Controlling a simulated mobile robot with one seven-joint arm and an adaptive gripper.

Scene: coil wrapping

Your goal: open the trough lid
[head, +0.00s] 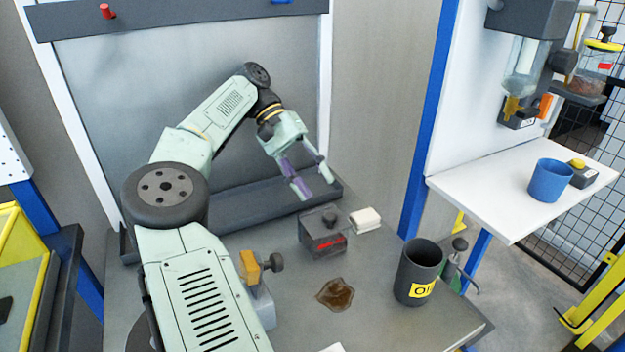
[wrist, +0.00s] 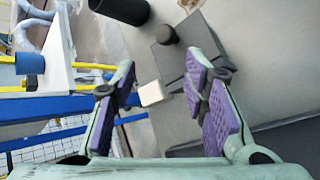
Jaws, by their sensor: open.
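A small dark grey trough (head: 323,246) stands on the grey bench, with a red patch on its front. Its dark lid (head: 317,218) lies on top and carries a round black knob (head: 330,219). In the wrist view the knob (wrist: 167,35) and the lid (wrist: 195,45) show beyond my fingers, partly hidden by the right finger. My gripper (head: 314,181) is open and empty, with purple finger pads, in the air above and behind the trough. It also shows in the wrist view (wrist: 163,75). It does not appear to touch the trough.
A white block (head: 365,220) lies right of the trough. A brown spill (head: 335,294) is in front, and a black bin (head: 420,272) stands at the bench's right. A yellow-and-grey device (head: 258,285) is beside my arm. A dark ledge (head: 250,208) runs along the back.

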